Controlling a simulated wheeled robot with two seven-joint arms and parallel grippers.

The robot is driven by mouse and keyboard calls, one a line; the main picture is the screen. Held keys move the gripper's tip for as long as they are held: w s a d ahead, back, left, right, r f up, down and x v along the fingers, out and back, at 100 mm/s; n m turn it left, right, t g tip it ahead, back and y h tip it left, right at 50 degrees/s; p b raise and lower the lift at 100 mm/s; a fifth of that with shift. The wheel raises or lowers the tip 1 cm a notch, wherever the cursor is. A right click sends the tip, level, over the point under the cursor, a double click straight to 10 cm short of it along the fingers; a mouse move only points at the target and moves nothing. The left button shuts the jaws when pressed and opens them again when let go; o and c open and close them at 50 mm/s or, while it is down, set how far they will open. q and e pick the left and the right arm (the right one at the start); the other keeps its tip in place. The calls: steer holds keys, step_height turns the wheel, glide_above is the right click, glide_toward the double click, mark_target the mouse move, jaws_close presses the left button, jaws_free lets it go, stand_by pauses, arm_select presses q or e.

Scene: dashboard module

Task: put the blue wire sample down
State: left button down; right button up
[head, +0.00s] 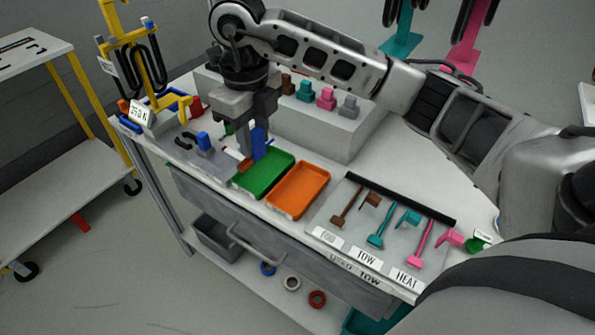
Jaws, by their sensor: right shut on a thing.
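My right gripper (252,143) comes down from above, over the left back part of the worktable. It is shut on the blue wire sample (260,144), which is upright between the fingers and partly hidden by them. The sample shows just behind the left back edge of the green tray (248,188); I cannot tell whether it touches the tray. The orange tray (273,202) lies beside the green one on the right. My left gripper is not in view.
A white block (335,143) behind the trays bears brown, teal, pink and grey pieces. A grey plate with a small blue part (204,141) and a yellow stand (150,70) with a display are at left. A labelled board (345,235) with coloured tools is at front right.

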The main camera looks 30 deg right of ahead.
steer(key=s+d+f, duration=0.1)
steer(key=d+f, duration=0.1)
steer(key=s+d+f, duration=0.1)
steer(key=d+f, duration=0.1)
steer(key=s+d+f, duration=0.1)
steer(key=d+f, duration=0.1)
steer(key=shift+s+f+p, duration=0.2)
steer(key=shift+s+p, duration=0.1)
steer(key=shift+p, duration=0.1)
steer(key=f, duration=0.3)
steer(key=shift+s+d+p, duration=0.25)
steer(key=shift+d+p, duration=0.1)
steer(key=shift+p, duration=0.05)
steer(key=shift+w+f, duration=0.1)
steer(key=shift+f, duration=0.25)
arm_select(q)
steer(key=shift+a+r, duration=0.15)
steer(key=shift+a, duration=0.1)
arm_select(e)
steer(key=shift+f, duration=0.1)
steer(key=shift+f, duration=0.1)
steer(key=o, duration=1.1)
